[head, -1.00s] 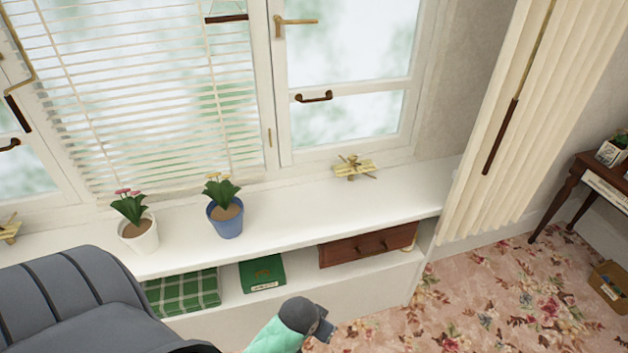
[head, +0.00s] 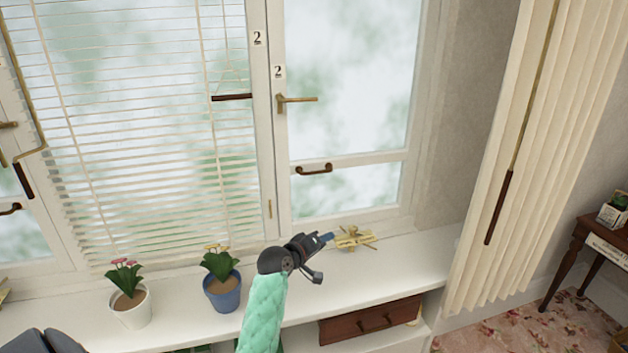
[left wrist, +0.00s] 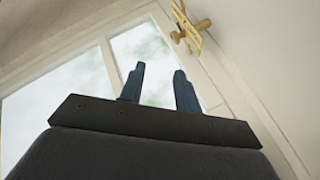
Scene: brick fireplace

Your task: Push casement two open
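Casement two (head: 345,157) is the white-framed window right of the middle post, with a "2" label (head: 278,72). It looks flush in its frame. Its brass lever handle (head: 297,99) points right, level. A brown pull handle (head: 314,169) sits on its crossbar. My left gripper (head: 326,240) is above the sill, below the casement, near a brass-and-cream fitting (head: 355,238). In the left wrist view my left gripper (left wrist: 160,88) has its fingers apart with nothing between them; the fitting (left wrist: 190,27) shows beyond. My right gripper is out of view.
A blue flowerpot (head: 224,294) and a white flowerpot (head: 131,309) stand on the white sill (head: 400,273) left of my arm. Blinds (head: 130,130) hang over the window at left. A cream curtain (head: 530,150) borders the right. A brown drawer (head: 370,320) is below.

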